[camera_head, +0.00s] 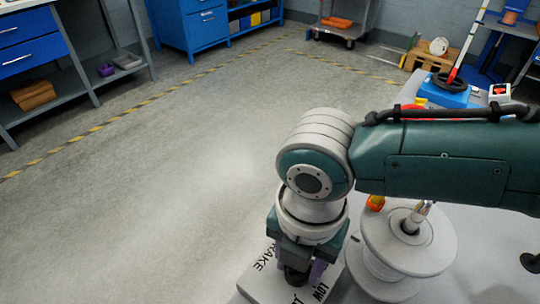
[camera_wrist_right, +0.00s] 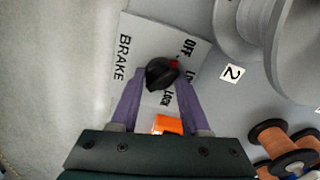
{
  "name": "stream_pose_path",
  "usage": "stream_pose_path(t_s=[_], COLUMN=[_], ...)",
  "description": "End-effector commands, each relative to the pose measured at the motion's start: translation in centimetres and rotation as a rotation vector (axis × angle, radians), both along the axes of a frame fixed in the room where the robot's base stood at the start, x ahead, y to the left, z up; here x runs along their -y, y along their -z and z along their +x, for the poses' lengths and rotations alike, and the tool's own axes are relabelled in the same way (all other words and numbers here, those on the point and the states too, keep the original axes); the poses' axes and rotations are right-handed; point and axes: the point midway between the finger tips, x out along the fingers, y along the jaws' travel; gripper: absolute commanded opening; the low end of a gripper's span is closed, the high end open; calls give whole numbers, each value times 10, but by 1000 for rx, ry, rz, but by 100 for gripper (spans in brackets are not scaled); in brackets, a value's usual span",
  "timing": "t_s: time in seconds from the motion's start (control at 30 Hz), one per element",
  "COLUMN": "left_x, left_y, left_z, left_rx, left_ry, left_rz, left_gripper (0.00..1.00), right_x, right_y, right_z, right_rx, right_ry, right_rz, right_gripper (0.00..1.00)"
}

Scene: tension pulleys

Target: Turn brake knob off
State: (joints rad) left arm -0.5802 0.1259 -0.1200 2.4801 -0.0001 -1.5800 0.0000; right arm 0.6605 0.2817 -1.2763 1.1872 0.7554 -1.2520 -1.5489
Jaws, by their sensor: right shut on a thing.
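The black brake knob (camera_wrist_right: 160,74) sits on a pale plate (camera_wrist_right: 140,45) lettered BRAKE, with OFF and other partly hidden labels along its right side. A red mark on the knob points to the upper right, toward the lower end of the word OFF. My right gripper (camera_wrist_right: 158,82) has its two purple fingers on either side of the knob, shut on it. In the head view, my right gripper (camera_head: 296,274) reaches down to the plate (camera_head: 258,284), and the wrist hides part of it. My left gripper is in neither view.
A large grey spool (camera_head: 405,242) stands just right of the plate. An orange block (camera_wrist_right: 167,124) lies close to the fingers, and copper-coloured spools (camera_wrist_right: 270,138) stand to the right. A box with a red button (camera_head: 499,92) is farther back. Open floor lies left.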

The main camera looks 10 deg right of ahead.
Motion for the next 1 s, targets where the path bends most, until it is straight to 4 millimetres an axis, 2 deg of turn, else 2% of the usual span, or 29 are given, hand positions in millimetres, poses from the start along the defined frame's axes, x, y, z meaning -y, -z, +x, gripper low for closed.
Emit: stream_pose_path(t_s=[0.4, 0.9, 0.93, 1.0], left_x=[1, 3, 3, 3], left_y=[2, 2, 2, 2], left_z=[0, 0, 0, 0], left_rx=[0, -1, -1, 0], left_ry=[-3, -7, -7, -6], left_rz=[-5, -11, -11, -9], left_gripper=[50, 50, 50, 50], right_x=[0, 0, 0, 0], right_y=[0, 0, 0, 0], right_z=[0, 0, 0, 0], right_rx=[-1, 1, 1, 1], right_ry=[-168, -187, -187, -186], right_rz=[-1, -1, -1, -1], right_gripper=[0, 0, 47, 55])
